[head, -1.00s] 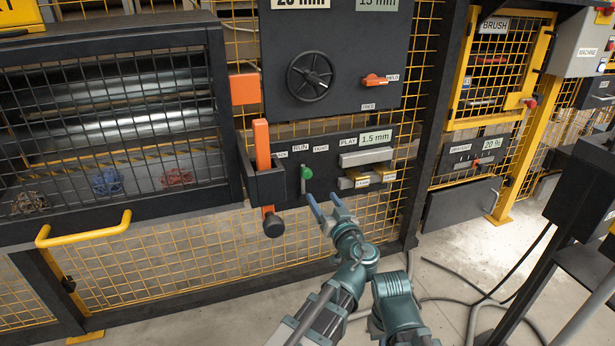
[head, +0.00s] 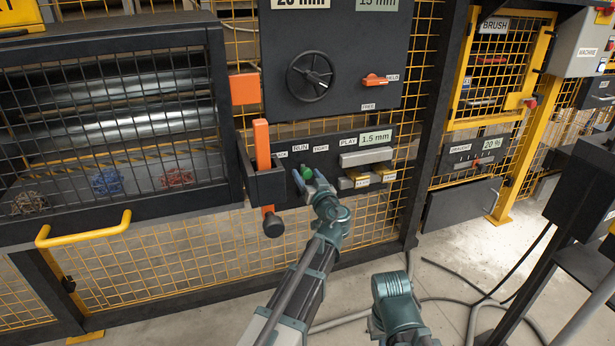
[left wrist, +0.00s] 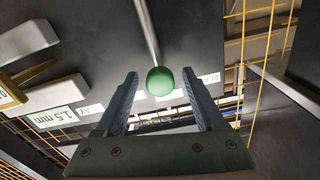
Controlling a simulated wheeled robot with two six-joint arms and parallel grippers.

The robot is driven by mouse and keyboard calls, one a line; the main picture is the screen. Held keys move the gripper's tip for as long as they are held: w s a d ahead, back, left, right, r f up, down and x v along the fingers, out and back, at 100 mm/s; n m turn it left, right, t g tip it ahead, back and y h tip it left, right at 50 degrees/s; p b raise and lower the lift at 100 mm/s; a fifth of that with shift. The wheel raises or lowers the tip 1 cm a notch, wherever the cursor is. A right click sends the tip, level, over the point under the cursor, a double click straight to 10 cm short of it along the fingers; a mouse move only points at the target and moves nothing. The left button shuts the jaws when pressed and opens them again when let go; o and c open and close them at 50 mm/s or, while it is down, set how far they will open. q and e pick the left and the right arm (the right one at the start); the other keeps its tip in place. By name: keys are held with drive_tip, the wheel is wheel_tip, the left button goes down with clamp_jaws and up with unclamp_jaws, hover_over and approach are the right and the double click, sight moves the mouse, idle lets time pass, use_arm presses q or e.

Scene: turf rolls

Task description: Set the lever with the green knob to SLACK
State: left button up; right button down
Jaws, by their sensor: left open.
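The green knob (head: 307,171) sits on a thin metal lever on the dark panel (head: 330,155), below the small RUN label. My left gripper (head: 307,182) is open right at the knob, with its fingers to either side in the head view. In the left wrist view the green knob (left wrist: 160,81) lies between the two spread fingertips (left wrist: 160,88), with gaps on both sides. A label seen partly behind the right finger appears to read SLACK (left wrist: 208,79). The label left of RUN in the head view is too small to read fully. My right gripper is not in view.
An orange lever (head: 262,145) in a dark bracket stands just left of the knob. Pale metal blocks (head: 366,157) and a 1.5 mm plate (head: 375,138) are to the right. A black handwheel (head: 311,76) is above. Yellow mesh lies below the panel.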

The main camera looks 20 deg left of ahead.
use_arm(q)
clamp_jaws()
idle(0.3)
idle(1.1)
